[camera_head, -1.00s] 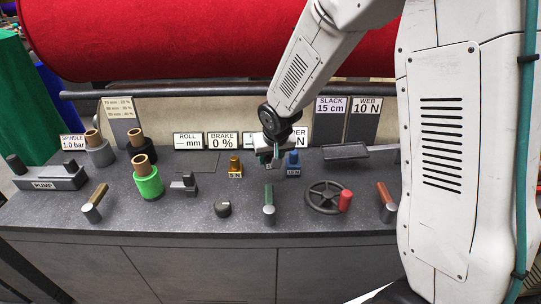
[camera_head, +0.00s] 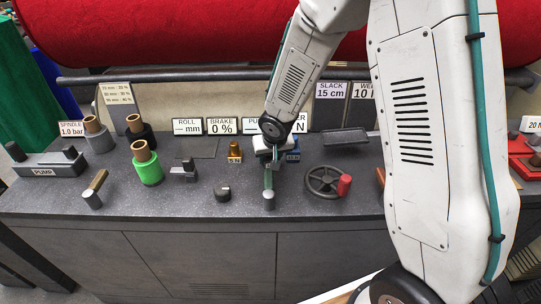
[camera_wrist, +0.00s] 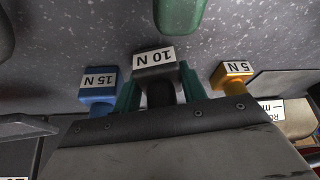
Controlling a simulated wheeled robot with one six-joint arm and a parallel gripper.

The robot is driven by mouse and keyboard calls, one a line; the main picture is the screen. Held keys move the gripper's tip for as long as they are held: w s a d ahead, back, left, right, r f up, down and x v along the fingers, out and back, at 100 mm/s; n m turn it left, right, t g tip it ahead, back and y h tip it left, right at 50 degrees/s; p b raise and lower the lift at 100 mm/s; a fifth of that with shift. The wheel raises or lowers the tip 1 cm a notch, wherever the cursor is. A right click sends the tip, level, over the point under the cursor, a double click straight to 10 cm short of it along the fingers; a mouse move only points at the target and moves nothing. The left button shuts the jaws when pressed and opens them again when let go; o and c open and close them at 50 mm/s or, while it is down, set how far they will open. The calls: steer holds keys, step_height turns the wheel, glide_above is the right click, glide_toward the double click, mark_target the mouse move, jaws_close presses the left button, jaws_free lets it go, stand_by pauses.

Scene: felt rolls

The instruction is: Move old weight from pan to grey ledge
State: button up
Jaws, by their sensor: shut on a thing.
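My gripper (camera_wrist: 157,92) is shut on a dark weight (camera_wrist: 153,70) labelled 10 N, with a green finger on each side in the wrist view. In the head view my gripper (camera_head: 268,155) is over the bench between an orange weight (camera_head: 235,152) and a blue weight (camera_head: 293,153). In the wrist view these are labelled 5 N (camera_wrist: 233,80) and 15 N (camera_wrist: 98,98). I cannot tell whether the held weight touches the surface. A raised dark plate, likely the pan (camera_head: 345,137), looks empty. I cannot tell which surface is the grey ledge.
A green lever (camera_head: 268,180) stands just in front of my gripper. A handwheel (camera_head: 323,181) with a red knob is to the right, a black knob (camera_head: 222,192) to the left. Label boards (camera_head: 222,126) stand behind. Coloured rolls (camera_head: 148,168) stand at left.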

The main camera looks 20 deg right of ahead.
steer(key=shift+f, duration=0.45)
stand_by(0.3)
steer(key=o, duration=1.3)
steer(key=shift+c, duration=0.2)
